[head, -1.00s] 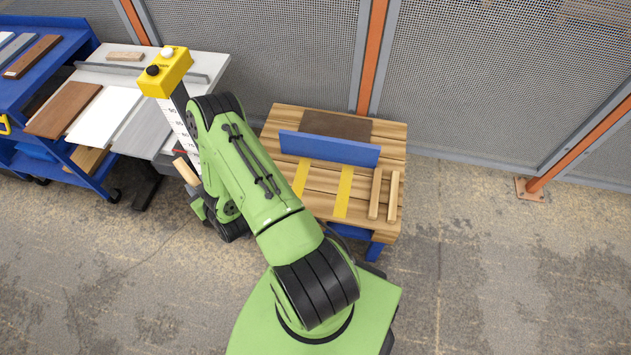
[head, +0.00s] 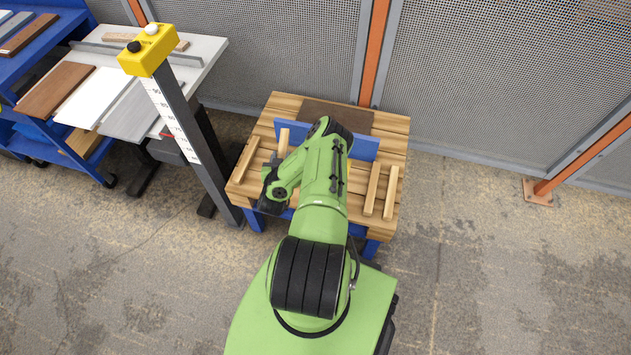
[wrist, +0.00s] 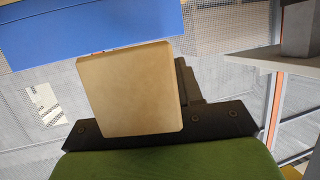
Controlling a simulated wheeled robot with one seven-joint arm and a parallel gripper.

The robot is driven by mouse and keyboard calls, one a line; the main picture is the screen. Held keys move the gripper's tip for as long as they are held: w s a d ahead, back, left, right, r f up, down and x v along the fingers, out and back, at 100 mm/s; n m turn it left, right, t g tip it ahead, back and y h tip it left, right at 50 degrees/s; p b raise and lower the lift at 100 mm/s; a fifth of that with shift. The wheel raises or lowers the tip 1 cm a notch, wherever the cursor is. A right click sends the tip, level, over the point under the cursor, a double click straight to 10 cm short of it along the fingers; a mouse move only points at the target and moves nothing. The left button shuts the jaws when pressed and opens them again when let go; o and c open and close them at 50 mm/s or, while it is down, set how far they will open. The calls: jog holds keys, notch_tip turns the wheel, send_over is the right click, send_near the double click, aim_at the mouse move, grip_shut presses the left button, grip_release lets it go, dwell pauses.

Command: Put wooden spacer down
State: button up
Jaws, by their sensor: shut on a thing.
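My gripper (head: 275,163) is over the left part of the wooden bench and is shut on the wooden spacer (wrist: 130,92). In the wrist view the spacer is a pale block that covers the jaws. In the head view the spacer (head: 283,141) appears in front of the blue board (head: 360,148), which also shows in the wrist view (wrist: 90,28). I cannot tell the spacer's height above the bench. The slatted wooden bench top (head: 393,130) is partly hidden by my arm.
One wooden strip (head: 246,159) lies at the bench's left edge. Two more strips (head: 372,190) (head: 391,192) lie at its right. A dark panel (head: 337,116) lies behind the blue board. A measuring post with a yellow head (head: 148,50) stands left of the bench.

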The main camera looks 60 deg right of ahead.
jog(key=s+d+f+m+g, duration=0.2)
jog(key=s+d+f+g, duration=0.15)
jog(key=s, duration=0.25)
jog(key=shift+h, duration=0.4)
jog(key=f+b, duration=0.2)
jog(key=f, duration=0.1)
jog(key=f+b, duration=0.3)
jog(key=f, duration=0.1)
jog(key=d+f+b, duration=0.1)
jog(key=f+b, duration=0.1)
jog(key=f, duration=0.1)
jog(key=shift+s+f, duration=0.15)
jog(key=shift+s, duration=0.1)
jog(key=o, duration=1.1)
jog(key=shift+c, duration=0.2)
